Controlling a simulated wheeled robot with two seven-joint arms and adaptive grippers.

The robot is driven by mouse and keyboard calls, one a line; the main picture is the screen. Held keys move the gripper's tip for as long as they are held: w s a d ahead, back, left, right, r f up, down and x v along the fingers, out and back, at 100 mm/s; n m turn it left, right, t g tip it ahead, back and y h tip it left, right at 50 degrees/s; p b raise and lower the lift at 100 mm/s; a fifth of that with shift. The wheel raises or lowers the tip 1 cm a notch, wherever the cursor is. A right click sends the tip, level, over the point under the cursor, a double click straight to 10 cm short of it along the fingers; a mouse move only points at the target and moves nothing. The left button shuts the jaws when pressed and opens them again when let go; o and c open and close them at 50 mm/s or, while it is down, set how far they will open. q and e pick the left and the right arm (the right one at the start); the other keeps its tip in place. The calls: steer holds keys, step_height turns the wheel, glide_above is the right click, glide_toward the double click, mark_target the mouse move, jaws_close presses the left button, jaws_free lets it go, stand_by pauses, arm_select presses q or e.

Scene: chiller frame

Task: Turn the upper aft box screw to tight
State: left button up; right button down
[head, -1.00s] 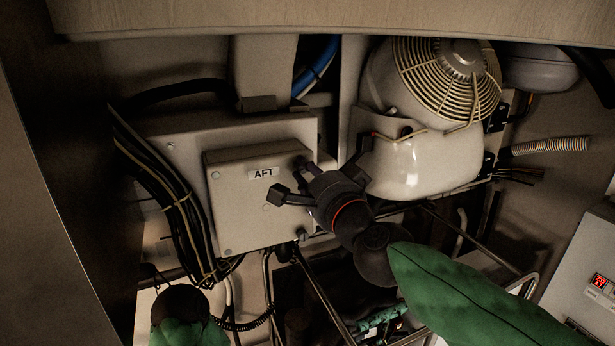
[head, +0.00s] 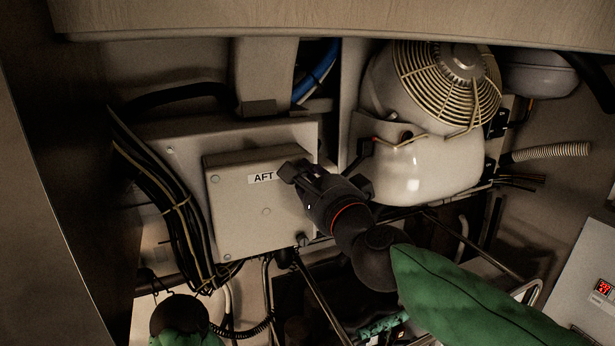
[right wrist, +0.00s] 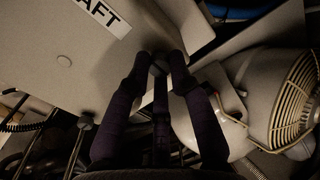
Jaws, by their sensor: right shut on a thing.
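The pale AFT box (head: 235,220) is mounted on the back panel, left of centre in the head view. My right gripper (head: 296,170) is at its upper right corner, over the upper aft box screw. In the right wrist view my fingers (right wrist: 158,75) close around the dark head of the upper screw (right wrist: 157,69). The gripper hides this screw in the head view, and I cannot read how far it is turned. A second dark screw, the lower one (head: 303,240), sits at the box's lower right corner. My left gripper's fingers do not show.
A white compressor with a fan guard (head: 450,85) stands right of the box. A black cable bundle (head: 175,210) runs down the box's left side. Metal rails (head: 325,300) lie below. A wooden edge (head: 330,22) spans the top.

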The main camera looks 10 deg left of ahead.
steer(key=c, duration=1.1)
jaws_free()
steer(key=v, duration=1.2)
steer(key=shift+f, duration=0.1)
